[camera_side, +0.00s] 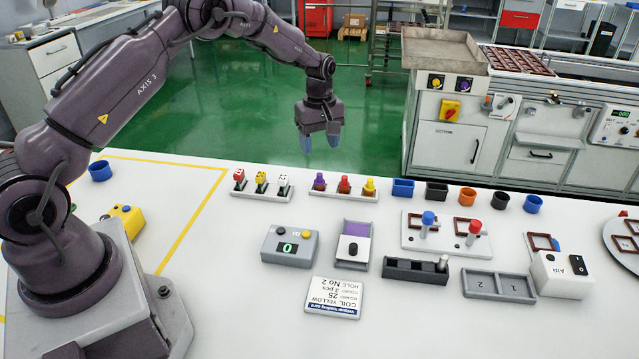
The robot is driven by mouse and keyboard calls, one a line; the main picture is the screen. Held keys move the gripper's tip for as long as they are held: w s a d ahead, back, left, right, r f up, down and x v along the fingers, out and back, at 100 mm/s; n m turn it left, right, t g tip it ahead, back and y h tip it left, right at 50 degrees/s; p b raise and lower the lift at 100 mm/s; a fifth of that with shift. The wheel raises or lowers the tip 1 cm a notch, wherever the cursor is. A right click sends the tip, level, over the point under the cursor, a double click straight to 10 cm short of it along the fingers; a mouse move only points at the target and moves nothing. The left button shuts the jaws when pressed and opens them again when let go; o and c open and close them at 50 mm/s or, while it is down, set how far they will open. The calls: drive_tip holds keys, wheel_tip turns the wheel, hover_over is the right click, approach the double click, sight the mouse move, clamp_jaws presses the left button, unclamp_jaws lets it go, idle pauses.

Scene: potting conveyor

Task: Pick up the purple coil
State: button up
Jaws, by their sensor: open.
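The purple coil (319,180) stands upright at the left end of a small rack (343,195) near the back of the white table. A red coil (344,183) and a yellow coil (369,185) stand to its right in the same rack. My gripper (320,143) is open and empty, with blue fingertips pointing down. In the picture it hangs above the purple coil, apart from it. The exact distance in depth cannot be told.
A rack with red, yellow and white pieces (262,182) stands left of the coil rack. A grey counter box (290,246) and a purple-grey device (350,246) are in front. The table's left part is mostly clear.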

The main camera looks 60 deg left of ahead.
sight(319, 174)
wheel_tip(319, 174, down, 10)
drive_tip(key=shift+f, duration=0.2)
drive_tip(key=shift+a, duration=0.1)
drive_tip(key=c, duration=1)
